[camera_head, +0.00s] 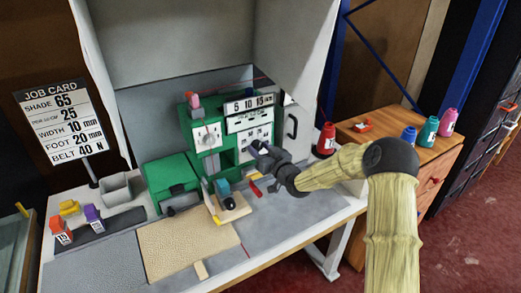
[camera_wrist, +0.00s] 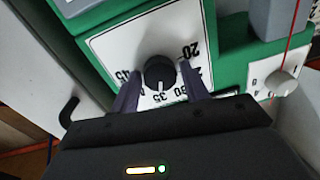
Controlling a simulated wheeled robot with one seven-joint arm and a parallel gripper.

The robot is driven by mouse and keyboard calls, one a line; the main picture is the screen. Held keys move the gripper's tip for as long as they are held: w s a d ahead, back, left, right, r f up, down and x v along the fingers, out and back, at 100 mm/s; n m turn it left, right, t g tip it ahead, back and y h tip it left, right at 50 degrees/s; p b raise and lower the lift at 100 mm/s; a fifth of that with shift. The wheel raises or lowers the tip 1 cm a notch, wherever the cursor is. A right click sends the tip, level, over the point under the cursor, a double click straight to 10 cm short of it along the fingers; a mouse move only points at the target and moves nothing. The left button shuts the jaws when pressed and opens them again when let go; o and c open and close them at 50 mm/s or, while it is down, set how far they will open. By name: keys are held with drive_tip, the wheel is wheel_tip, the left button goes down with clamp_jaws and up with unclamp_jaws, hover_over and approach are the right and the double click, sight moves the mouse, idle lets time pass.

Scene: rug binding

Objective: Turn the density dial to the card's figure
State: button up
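The job card (camera_head: 58,118) stands at the left in the head view and reads SHADE 65, a partly legible line with 25, WIDTH 10 mm, FOOT 20 mm, BELT 40 N. The green machine (camera_head: 165,180) has a white dial panel on its front right. In the wrist view a black dial knob (camera_wrist: 159,72) sits on a white scale plate (camera_wrist: 110,45), its figures upside down. Its white pointer points down the picture, near 35; 20 and 45 also show. My gripper (camera_wrist: 159,70) is open, its fingers on either side of the knob with small gaps visible.
The head view shows a white knob (camera_head: 206,139), a red spool (camera_head: 326,138), a grey bin (camera_head: 116,188) and a tan rug piece (camera_head: 180,245).

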drive_tip(key=c, duration=0.6)
drive_tip(key=shift+n+b, duration=0.3)
drive_tip(key=shift+b, duration=0.2)
drive_tip(key=n+b, duration=0.3)
drive_tip(key=b, duration=0.1)
drive_tip(key=shift+f, duration=0.15)
drive_tip(key=n+b, duration=0.4)
drive_tip(key=b, duration=0.1)
drive_tip(key=shift+n, duration=0.3)
drive_tip(key=n+b, duration=0.4)
drive_tip(key=b, duration=0.1)
drive_tip(key=shift+h+b, duration=0.4)
drive_tip(key=n+b, duration=0.3)
drive_tip(key=shift+r, duration=0.35)
